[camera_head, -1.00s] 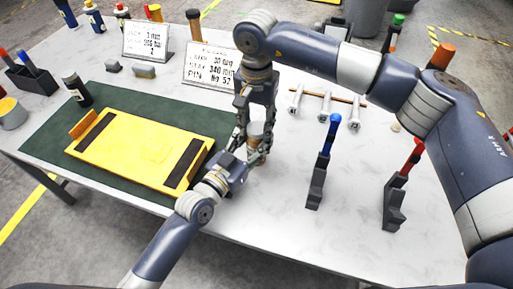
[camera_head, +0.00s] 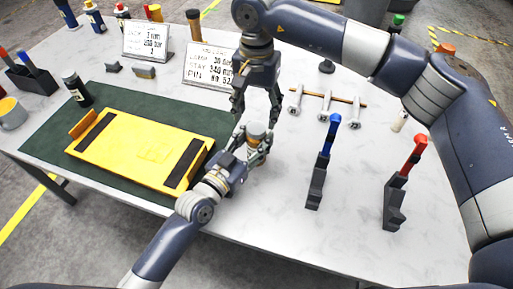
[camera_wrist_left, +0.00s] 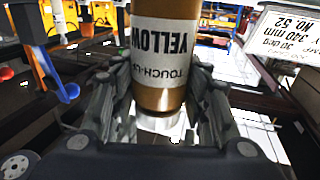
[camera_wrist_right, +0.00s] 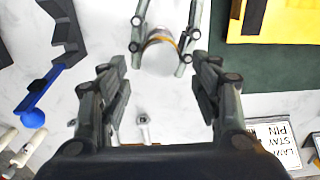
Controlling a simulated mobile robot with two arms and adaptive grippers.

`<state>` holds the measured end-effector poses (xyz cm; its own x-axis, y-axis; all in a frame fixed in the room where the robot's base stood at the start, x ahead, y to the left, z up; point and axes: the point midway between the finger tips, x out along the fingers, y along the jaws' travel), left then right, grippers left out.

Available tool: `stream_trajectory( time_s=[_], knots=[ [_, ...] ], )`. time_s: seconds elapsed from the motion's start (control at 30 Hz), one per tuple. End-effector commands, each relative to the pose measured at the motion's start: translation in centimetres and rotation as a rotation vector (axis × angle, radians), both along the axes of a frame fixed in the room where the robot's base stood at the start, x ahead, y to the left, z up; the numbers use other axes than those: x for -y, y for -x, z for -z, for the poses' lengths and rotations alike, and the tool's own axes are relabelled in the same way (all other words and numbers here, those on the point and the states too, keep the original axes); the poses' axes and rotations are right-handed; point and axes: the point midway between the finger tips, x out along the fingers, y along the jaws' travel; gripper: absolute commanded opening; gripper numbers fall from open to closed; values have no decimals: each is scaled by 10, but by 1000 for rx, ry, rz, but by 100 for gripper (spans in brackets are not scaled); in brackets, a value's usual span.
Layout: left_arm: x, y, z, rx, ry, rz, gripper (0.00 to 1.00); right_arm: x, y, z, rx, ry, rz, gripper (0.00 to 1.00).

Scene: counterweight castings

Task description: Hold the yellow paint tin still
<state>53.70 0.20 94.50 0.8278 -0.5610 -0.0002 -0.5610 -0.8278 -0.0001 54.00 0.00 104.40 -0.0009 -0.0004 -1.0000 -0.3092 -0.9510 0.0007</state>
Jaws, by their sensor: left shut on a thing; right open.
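The paint tin (camera_head: 257,130) stands upright at the right edge of the green mat. In the left wrist view its label (camera_wrist_left: 165,45) reads YELLOW and TOUCH-UP, upside down. My left gripper (camera_head: 254,143) is shut on the tin, with a finger on either side. My right gripper (camera_head: 257,114) is open and empty just above the tin, pointing down. In the right wrist view the tin (camera_wrist_right: 160,48) lies beyond my open right fingers, between the left gripper's fingers. The lower part of the tin is partly hidden by my left gripper.
A yellow casting (camera_head: 140,148) with dark strips lies on the green mat (camera_head: 45,148). A blue-handled clamp (camera_head: 325,160) and a red-handled clamp (camera_head: 400,185) stand to the right. Bolts on a rack (camera_head: 328,105) and written placards (camera_head: 208,66) are behind. The front right table is clear.

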Motion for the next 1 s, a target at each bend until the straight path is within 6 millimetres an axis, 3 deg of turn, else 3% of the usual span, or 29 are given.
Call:
stream_trajectory(
  time_s=[0.17,0.4,0.63,0.77,1.0],
  knots=[
    [0,0,0,-1,-1,0,0,0,0,-3,1,-1,0,56],
    [0,0,0,-1,-1,0,0,0,-1,-35,3,-1,0,56],
    [0,0,0,-1,-1,0,0,0,0,-35,1,-1,0,56],
    [0,0,0,-1,-1,0,0,0,0,-29,-1,0,0,56],
    [0,0,0,0,0,0,0,0,0,5,-2,0,0,56]
  ],
)
